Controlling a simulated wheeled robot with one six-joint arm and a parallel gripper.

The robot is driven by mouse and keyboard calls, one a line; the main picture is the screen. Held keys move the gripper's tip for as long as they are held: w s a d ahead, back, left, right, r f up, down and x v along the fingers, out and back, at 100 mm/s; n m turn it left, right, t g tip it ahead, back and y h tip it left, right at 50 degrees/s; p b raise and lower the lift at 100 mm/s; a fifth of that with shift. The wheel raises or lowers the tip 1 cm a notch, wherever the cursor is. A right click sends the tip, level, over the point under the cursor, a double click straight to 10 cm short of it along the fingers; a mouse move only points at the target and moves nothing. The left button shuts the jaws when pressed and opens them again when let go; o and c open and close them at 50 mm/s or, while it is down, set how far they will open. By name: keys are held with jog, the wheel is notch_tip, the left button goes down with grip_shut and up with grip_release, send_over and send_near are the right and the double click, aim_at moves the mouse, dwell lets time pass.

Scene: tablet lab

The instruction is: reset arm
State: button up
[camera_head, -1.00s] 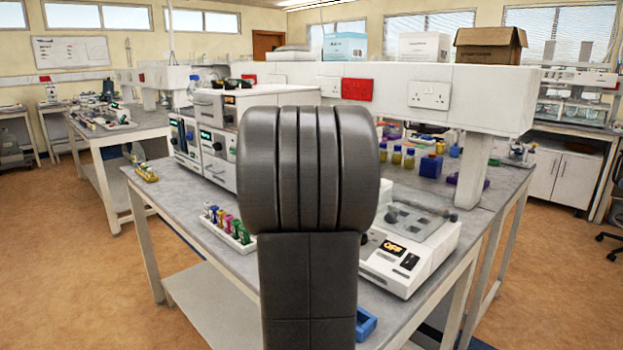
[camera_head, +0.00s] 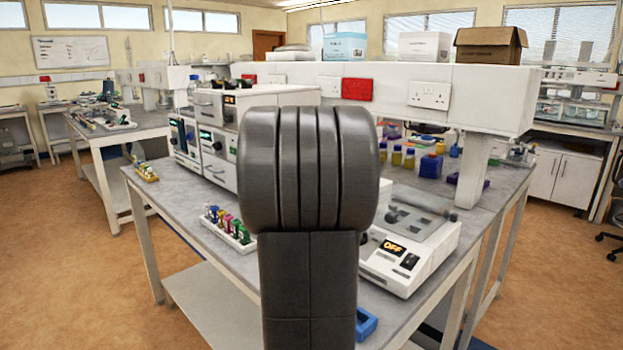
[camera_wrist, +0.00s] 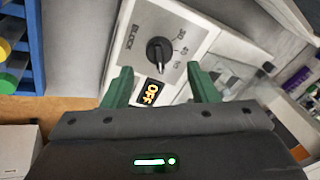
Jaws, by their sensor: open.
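My gripper (camera_wrist: 160,88) shows in the wrist view as two green fingers spread apart, with nothing between them. It is open, and beyond the fingers is a white device (camera_wrist: 205,38) with a black knob and an orange "OFF" display. In the head view the same device (camera_head: 385,272) stands on the near right part of the bench. My dark arm link fills the middle of the head view and hides part of the bench. The gripper itself does not show in the head view.
A white rack of coloured tubes (camera_head: 240,243) stands on the bench, left of my arm. A blue rack (camera_head: 366,322) sits near the front edge and also shows in the wrist view (camera_wrist: 33,50). Stacked instruments (camera_head: 215,150) and several bottles stand farther back. Floor is clear at left.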

jog(key=x, duration=0.3)
jog(key=shift+d+f, duration=0.1)
jog(key=shift+f, duration=0.25)
jog(key=shift+w+r+n, duration=0.1)
jog(key=shift+r+n, duration=0.1)
jog(key=shift+n, duration=0.3)
jog(key=shift+r+n+p, duration=0.1)
jog(key=shift+n+p, duration=0.5)
jog(key=shift+n, duration=0.2)
jog(key=n+p, duration=0.3)
jog(key=n, duration=0.2)
jog(key=shift+w+n+p, duration=0.1)
jog(key=shift+n+p, duration=0.25)
jog(key=shift+n, duration=0.05)
jog(key=n+p, duration=0.4)
jog(key=shift+r+t, duration=0.15)
jog(key=shift+t, duration=0.15)
jog(key=n+p, duration=0.4)
jog(key=shift+w+y, duration=0.15)
jog(key=shift+y, duration=0.15)
jog(key=shift+a+r, duration=0.2)
jog(key=shift+a, duration=0.15)
